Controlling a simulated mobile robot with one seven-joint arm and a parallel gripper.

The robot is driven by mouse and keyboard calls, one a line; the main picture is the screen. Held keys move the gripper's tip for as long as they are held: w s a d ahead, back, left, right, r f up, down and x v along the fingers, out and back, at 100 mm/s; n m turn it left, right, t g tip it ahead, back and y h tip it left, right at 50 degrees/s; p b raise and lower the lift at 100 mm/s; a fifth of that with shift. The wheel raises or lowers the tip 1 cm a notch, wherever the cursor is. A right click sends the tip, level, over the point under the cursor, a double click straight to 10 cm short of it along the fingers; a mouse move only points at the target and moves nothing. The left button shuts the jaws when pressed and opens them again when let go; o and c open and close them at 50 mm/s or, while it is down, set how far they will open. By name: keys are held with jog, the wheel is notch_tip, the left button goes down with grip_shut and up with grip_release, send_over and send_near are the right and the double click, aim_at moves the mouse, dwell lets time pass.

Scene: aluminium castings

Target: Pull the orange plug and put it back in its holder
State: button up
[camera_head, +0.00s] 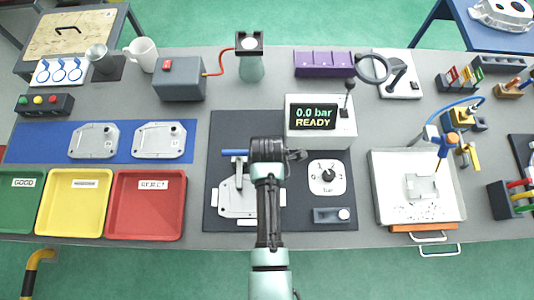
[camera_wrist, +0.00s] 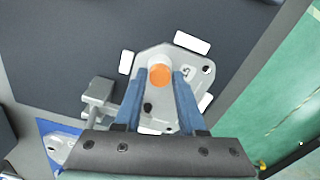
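The orange plug (camera_wrist: 160,75) shows as a round orange disc in the wrist view, sitting in a boss of the grey casting (camera_wrist: 160,52). The casting also shows in the head view (camera_head: 230,204), partly behind my arm, which hides the plug there. My gripper (camera_wrist: 159,80) is open above the casting. Its two blue fingers stand on either side of the plug with visible gaps; it holds nothing. I cannot tell how far the tips are above the casting.
A grey clamp (camera_wrist: 100,97) stands close beside the casting. White pads surround the casting. To the right are a round dial (camera_head: 327,177) and a gauge box (camera_head: 314,116) reading 0.0 bar READY. The dark mat (camera_head: 228,127) has bare room behind the casting.

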grip_shut()
jog(key=shift+r, duration=0.15)
